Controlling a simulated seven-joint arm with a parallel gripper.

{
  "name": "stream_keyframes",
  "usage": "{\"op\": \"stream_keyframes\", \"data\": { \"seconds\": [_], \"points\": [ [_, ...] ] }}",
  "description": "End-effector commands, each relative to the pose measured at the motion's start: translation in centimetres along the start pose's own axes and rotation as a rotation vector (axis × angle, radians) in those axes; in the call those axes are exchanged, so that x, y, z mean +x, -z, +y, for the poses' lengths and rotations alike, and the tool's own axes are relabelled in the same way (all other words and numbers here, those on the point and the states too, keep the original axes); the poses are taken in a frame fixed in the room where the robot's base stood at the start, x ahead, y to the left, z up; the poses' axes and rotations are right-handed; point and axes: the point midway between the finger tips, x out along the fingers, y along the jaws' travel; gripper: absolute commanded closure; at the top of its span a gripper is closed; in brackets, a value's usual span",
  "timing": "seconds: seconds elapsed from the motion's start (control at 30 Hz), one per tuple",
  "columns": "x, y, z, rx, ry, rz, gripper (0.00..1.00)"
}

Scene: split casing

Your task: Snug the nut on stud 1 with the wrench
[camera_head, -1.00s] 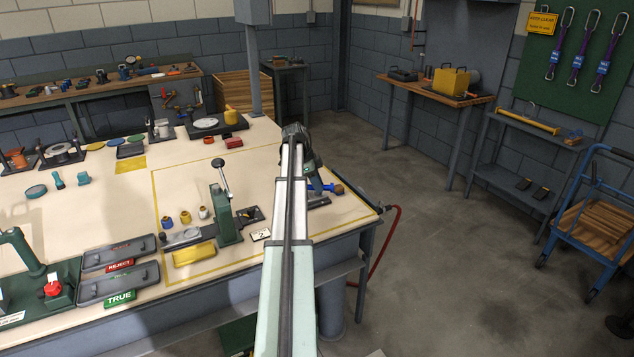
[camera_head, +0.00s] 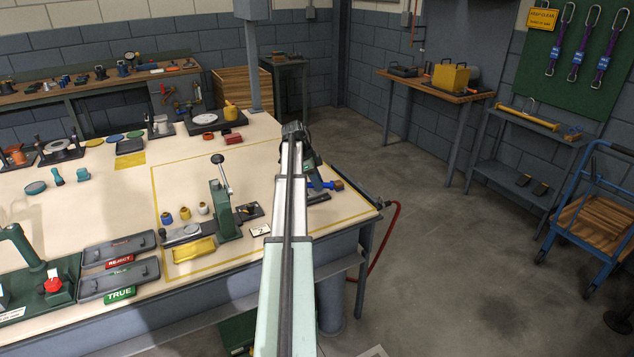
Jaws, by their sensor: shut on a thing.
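My arm reaches out over the right end of the cream bench (camera_head: 125,205). My gripper (camera_head: 314,180) points down at its far end, low over the bench top, largely hidden by my own arm and wrist. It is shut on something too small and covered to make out. A blue piece with an orange-brown end (camera_head: 335,185) shows just right of it; I cannot tell what it is. A dark flat base (camera_head: 318,197) lies below, partly covered by my arm. The wrench, stud 1 and its nut cannot be picked out.
A green lever press (camera_head: 222,208) stands left of my arm, with small blue, yellow and white cups (camera_head: 184,213) beside it. Grey REJECT and TRUE trays (camera_head: 117,262) lie at the front left. The bench's right edge (camera_head: 375,212) is close to my gripper.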

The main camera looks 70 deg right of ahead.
Motion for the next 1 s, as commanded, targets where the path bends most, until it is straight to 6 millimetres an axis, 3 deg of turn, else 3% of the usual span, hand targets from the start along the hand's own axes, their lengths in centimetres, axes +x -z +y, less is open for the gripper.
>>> {"op": "stream_keyframes", "data": {
  "seconds": [1.0],
  "points": [
    [1.4,-0.6,0.0,0.000,0.000,0.000,1.00]
  ]
}}
